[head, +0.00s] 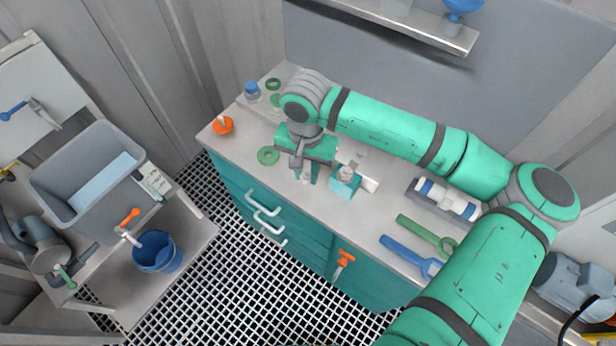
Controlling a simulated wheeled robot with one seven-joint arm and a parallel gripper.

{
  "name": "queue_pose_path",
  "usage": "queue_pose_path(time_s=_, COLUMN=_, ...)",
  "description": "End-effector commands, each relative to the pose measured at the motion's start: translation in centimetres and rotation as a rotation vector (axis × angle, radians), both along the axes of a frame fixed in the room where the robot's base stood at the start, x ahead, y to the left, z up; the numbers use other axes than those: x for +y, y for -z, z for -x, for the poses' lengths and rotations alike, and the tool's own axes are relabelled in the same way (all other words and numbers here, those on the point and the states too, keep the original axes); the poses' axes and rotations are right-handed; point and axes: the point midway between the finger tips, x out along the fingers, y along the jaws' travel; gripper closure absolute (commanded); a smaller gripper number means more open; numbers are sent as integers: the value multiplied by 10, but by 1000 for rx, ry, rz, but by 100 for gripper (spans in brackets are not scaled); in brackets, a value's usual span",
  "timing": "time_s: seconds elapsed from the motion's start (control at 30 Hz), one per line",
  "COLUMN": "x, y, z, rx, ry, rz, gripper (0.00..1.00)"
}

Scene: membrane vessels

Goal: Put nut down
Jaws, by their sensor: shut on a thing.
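My gripper (306,176) reaches down over the near edge area of the grey worktop (325,205), left of the teal block. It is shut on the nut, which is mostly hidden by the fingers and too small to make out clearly. I cannot tell whether the nut touches the worktop. A teal block with a metal fitting on top (345,182) stands just right of the gripper. A green ring (268,155) lies flat on the worktop to the left of the gripper.
An orange-capped item (223,125) and a blue-capped bottle (252,90) stand at the worktop's left end. A white cylindrical vessel (447,199), a green wrench (425,233) and a blue wrench (408,256) lie to the right. Bare worktop shows between the block and wrenches.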

Motion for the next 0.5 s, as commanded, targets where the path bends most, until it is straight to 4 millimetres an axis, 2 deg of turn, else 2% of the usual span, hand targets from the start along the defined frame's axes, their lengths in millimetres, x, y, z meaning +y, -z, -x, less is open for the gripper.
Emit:
queue_pose_path(time_s=0.3, x=-4, y=36, z=-5, rx=3, ry=1, rz=-1, gripper=100)
queue_pose_path(time_s=0.5, x=-4, y=38, z=-5, rx=0, ry=0, rz=0, gripper=100)
